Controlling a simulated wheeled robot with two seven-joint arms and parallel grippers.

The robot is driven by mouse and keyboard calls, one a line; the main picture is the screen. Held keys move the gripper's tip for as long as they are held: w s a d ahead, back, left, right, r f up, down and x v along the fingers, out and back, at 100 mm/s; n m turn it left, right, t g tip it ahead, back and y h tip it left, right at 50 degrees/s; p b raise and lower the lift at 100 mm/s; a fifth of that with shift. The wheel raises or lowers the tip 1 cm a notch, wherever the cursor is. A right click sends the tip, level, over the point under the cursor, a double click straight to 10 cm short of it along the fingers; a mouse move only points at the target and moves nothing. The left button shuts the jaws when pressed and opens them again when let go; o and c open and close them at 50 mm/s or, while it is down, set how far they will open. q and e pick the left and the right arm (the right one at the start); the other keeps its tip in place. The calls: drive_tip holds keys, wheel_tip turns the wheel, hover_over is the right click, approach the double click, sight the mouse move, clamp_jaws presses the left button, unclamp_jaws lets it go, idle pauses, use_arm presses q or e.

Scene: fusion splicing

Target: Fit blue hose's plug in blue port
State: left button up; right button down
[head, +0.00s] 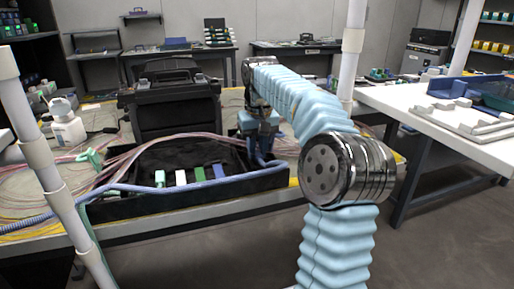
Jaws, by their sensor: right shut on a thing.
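The blue hose (125,187) comes in from the left, runs along the front edge of the black tray (240,190) and curves up at the tray's right end. My right gripper (260,138) is there, shut on the hose's plug end; the plug itself is mostly hidden by the gripper. A blue strip, which looks like the blue port (219,170), stands in the tray, left of the gripper and apart from it. A green strip (200,174) and a white strip (181,177) are beside it. My left gripper is out of view.
A mint-coloured plug (160,178) is at the tray's front, left of the white strip. Pink cables (135,152) arch over the tray's left side. A black case (175,105) stands behind. A white table (440,115) is at right.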

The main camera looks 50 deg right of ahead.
sight(259, 155)
drive_tip(key=shift+f, duration=0.25)
drive_tip(key=c, duration=0.9)
unclamp_jaws()
wheel_tip(259, 155, up, 14)
drive_tip(key=s+p, duration=0.1)
drive_tip(key=p, duration=0.2)
drive_tip(key=shift+s+a, duration=0.25)
drive_tip(key=shift+a, duration=0.15)
drive_tip(key=shift+f, duration=0.1)
